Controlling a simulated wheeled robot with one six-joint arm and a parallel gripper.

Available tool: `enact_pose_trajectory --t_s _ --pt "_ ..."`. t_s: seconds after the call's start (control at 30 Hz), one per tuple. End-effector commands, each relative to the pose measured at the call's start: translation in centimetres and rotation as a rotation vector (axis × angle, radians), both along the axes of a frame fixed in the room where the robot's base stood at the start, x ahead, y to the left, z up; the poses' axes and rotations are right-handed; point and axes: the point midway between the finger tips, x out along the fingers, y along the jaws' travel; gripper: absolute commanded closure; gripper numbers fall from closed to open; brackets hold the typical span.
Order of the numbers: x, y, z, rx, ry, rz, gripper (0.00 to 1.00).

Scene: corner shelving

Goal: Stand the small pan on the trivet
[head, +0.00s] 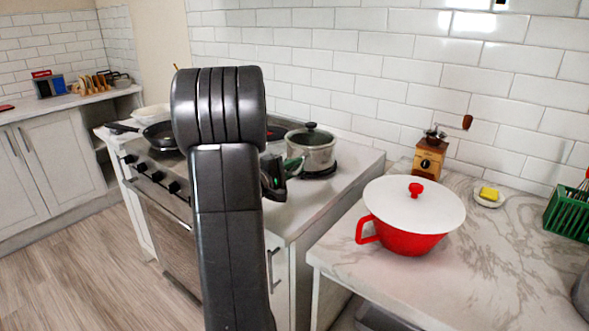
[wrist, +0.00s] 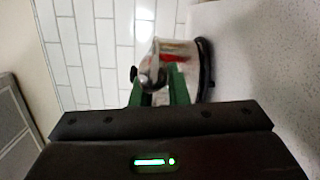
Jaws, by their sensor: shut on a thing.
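The small pan (head: 312,153) is a steel pot with a dark-knobbed lid, at the back right of the white cooker unit. It is upright over a dark round base (head: 322,173), which looks like the trivet. I cannot tell whether a slight gap lies between them. My gripper (head: 294,166) is at the pan's near left side, partly behind my arm. In the wrist view, the pan (wrist: 177,52) shows sideways beyond my green fingers (wrist: 158,88). They are shut on its dark handle. The dark round base (wrist: 206,70) is along the pan's underside.
A frying pan (head: 160,134) is on the cooker at left. On the marble counter (head: 500,270) stand a red pot with a white lid (head: 408,238), a coffee grinder (head: 430,158), a butter dish (head: 489,196) and a green rack (head: 567,214). The tiled wall is behind.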

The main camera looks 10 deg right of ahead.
Motion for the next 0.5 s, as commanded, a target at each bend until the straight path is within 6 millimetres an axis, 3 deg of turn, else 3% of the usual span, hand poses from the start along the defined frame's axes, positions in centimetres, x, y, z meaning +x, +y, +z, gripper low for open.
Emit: enact_pose_trajectory --t_s 0.3,0.33,0.4,0.43,0.5 --pt "0.02 0.00 0.28 -0.002 -0.006 -0.001 1.00" --pt "0.02 -0.01 0.28 -0.002 -0.006 0.000 0.82" --pt "0.02 0.00 0.25 -0.002 -0.006 0.000 0.68" --pt "0.02 0.00 0.23 -0.002 -0.005 0.000 0.62" --pt "0.01 0.00 0.18 -0.001 -0.004 0.000 0.60"
